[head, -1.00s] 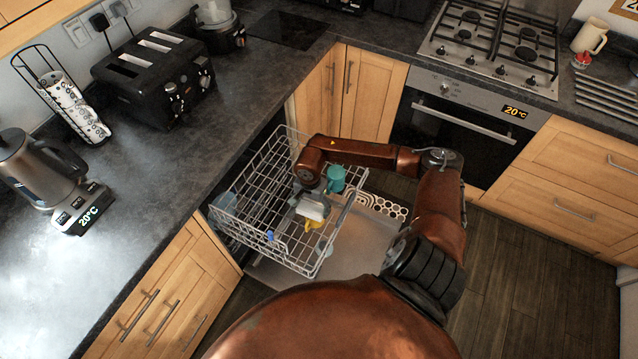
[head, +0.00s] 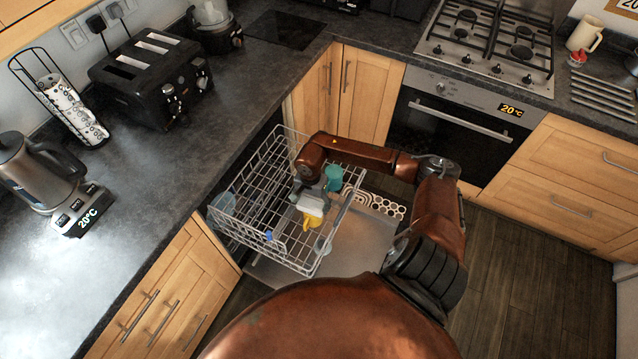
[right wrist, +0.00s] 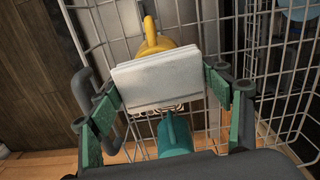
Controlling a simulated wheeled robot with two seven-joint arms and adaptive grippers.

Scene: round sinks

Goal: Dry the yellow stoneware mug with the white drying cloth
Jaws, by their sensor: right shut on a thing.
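The white drying cloth (head: 311,204) is a folded pad between the fingers of my right gripper (head: 311,196), which is shut on it. In the right wrist view the cloth (right wrist: 160,80) spans between the two green-sided fingers. The yellow stoneware mug (head: 312,222) is in the dishwasher rack, right by the cloth. In the right wrist view the mug (right wrist: 156,42) shows behind the cloth, its lower part hidden by it. The two look very close; I cannot tell for sure whether they touch. My left gripper is not in view.
The pulled-out wire rack (head: 262,232) surrounds the mug with raised sides. A teal mug (head: 333,178) stands close to my right gripper; it also shows in the right wrist view (right wrist: 175,136). The counter (head: 205,125) holds a toaster (head: 152,75) and a kettle (head: 38,168).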

